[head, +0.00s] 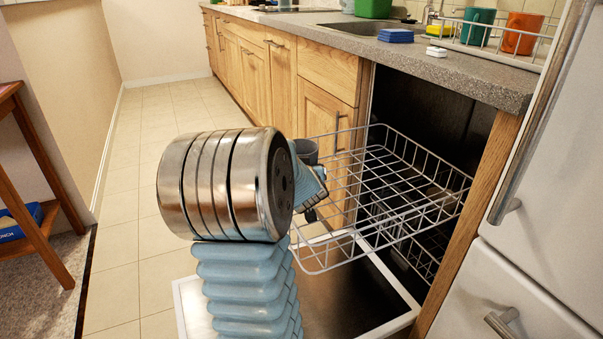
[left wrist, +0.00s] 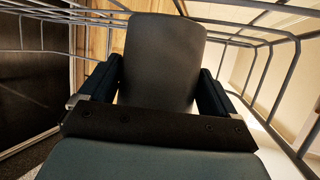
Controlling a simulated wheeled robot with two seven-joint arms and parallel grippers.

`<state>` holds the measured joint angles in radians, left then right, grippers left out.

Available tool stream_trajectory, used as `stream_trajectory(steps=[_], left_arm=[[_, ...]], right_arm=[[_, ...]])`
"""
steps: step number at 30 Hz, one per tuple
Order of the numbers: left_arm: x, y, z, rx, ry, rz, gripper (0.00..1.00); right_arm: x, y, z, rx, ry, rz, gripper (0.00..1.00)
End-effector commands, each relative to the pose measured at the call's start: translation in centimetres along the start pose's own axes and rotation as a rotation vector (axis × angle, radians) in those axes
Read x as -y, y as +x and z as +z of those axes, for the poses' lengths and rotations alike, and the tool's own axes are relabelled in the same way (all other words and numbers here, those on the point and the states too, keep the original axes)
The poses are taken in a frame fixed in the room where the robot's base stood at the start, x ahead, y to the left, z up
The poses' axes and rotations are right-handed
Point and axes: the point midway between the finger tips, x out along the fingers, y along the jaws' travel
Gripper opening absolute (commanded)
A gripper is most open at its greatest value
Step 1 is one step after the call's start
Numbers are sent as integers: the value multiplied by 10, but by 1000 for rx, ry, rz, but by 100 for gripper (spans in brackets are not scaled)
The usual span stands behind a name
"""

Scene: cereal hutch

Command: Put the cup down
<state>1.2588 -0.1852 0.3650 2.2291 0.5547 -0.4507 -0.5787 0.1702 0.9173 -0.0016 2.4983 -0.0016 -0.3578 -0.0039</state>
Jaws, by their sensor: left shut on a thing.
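A dark grey cup (left wrist: 163,62) stands between the two fingers of my left gripper (left wrist: 160,88) in the left wrist view, and the gripper is shut on it. In the head view my left gripper (head: 318,190) is mostly hidden behind my arm. A grey part of the cup (head: 306,148) shows above it. They are at the left end of the pulled-out wire dishwasher rack (head: 400,205). In the left wrist view rack wires (left wrist: 285,75) run on both sides. I cannot tell whether the cup touches the rack. My right gripper is not in view.
The open dishwasher door (head: 340,300) lies below the rack. A white fridge (head: 560,180) stands at right.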

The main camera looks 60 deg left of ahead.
Motion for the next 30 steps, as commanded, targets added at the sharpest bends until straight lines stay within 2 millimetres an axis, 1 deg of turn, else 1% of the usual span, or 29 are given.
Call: stream_trajectory(steps=[6, 7, 8, 9, 16, 19, 23, 27, 30], left_arm=[[0, 2, 4, 0, 0, 1, 60], [0, 1, 3, 0, 0, 1, 94], [0, 1, 3, 0, 0, 1, 98], [0, 1, 2, 0, 0, 0, 100], [0, 0, 0, 0, 0, 0, 100], [0, -8, -3, -3, 2, 0, 100], [0, -34, -4, -4, 3, 1, 100], [0, -68, -4, -4, 2, 0, 100], [0, -90, -4, -3, 1, 0, 100]], right_arm=[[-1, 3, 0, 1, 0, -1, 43], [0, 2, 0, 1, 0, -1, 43], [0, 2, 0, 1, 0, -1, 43], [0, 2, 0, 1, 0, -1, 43], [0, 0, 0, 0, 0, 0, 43], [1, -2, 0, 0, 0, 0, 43], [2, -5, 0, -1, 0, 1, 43], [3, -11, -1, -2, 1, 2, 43], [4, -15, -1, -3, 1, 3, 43]])
